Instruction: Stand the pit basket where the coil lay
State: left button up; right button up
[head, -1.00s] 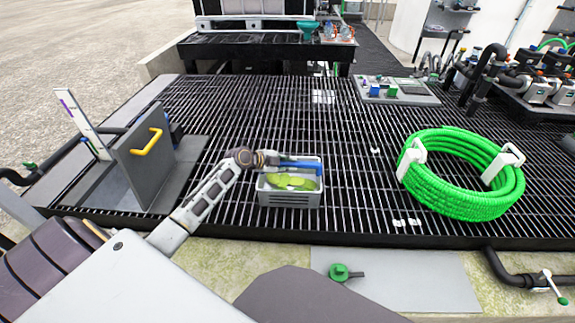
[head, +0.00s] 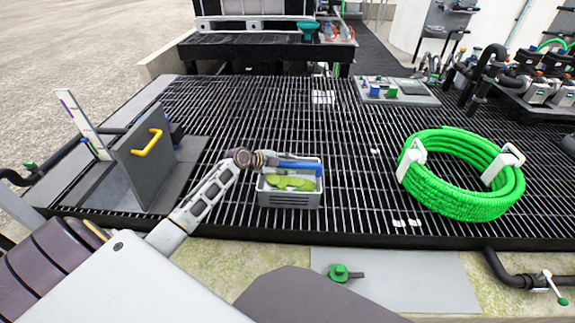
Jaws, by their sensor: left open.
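The pit basket (head: 291,199) is a small grey slatted crate standing upright on the black grating, with green leafy bits and a blue bar along its far side. My left gripper (head: 272,160) is open at the basket's far left rim; its fingertips are small and partly hidden, and I cannot tell whether they touch the basket. The coil (head: 462,204) is a bright green hose ring with two white clips, lying on the grating to the right, apart from the basket. My right gripper is not in view.
A grey upright panel with a yellow handle (head: 148,142) stands at the left. A grey plate with coloured blocks (head: 397,90) lies at the back right. Pumps and pipes (head: 540,85) crowd the right edge. The grating (head: 225,110) behind the basket is largely clear.

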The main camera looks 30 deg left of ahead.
pick_arm(q)
jog(key=shift+s+a+r, duration=0.3)
jog(key=shift+s+r, duration=0.05)
jog(key=shift+s, duration=0.2)
jog(key=shift+v, duration=0.85)
jog(key=p+v, duration=0.1)
jog(key=v, duration=0.7)
jog(key=shift+r+p, duration=0.15)
jog(key=shift+p, duration=0.15)
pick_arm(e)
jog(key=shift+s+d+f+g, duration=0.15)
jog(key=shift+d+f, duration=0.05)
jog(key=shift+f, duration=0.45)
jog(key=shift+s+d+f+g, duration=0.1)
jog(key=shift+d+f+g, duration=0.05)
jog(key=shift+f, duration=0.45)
pick_arm(q)
jog(key=shift+s+a, duration=0.1)
jog(key=shift+s, duration=0.05)
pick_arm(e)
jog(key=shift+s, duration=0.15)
